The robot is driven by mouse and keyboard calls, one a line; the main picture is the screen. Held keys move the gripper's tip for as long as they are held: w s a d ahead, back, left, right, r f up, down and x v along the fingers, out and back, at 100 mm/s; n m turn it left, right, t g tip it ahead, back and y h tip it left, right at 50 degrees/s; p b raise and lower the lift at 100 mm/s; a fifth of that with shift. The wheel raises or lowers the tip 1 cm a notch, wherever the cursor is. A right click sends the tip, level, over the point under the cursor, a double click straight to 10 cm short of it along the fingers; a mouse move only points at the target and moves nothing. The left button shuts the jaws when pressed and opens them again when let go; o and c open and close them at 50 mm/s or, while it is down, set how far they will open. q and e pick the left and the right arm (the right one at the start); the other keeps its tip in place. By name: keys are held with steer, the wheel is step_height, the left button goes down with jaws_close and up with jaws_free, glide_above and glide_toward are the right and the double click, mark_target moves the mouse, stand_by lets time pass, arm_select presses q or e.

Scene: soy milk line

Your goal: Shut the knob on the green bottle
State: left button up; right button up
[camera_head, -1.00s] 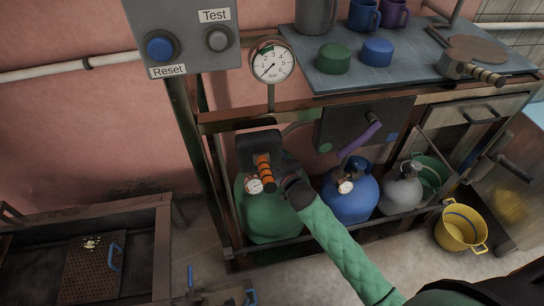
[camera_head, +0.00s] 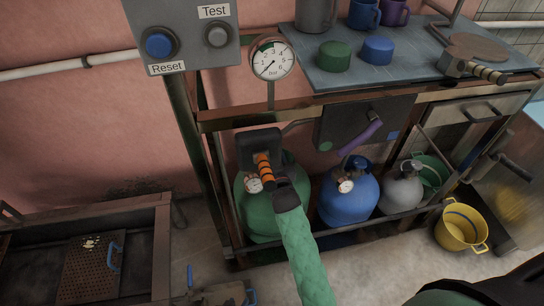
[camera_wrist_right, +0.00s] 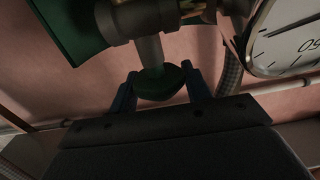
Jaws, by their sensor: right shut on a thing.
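The green bottle (camera_head: 262,221) stands at the left of the lower rack, with a small gauge (camera_head: 253,185) on it. My right gripper (camera_head: 259,150) is at the bottle's top, its fingers hidden in the head view by its dark body and orange-banded wrist. In the right wrist view, the green knob (camera_wrist_right: 160,82) sits between the two blue fingers of this gripper, on a grey stem. The right gripper is shut on the knob. My left gripper (camera_head: 220,281) is low at the bottom edge of the head view, its blue fingers wide apart and empty.
A blue bottle (camera_head: 349,199) and a grey one (camera_head: 401,192) stand to the right on the rack. A yellow bucket (camera_head: 461,227) is on the floor. A pressure gauge (camera_head: 272,61) and a button box (camera_head: 187,36) are above. A metal trough (camera_head: 155,240) is at left.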

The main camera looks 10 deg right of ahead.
steer(key=shift+s+f, duration=0.1)
steer(key=shift+f, duration=0.05)
stand_by(0.4)
steer(key=o, duration=0.9)
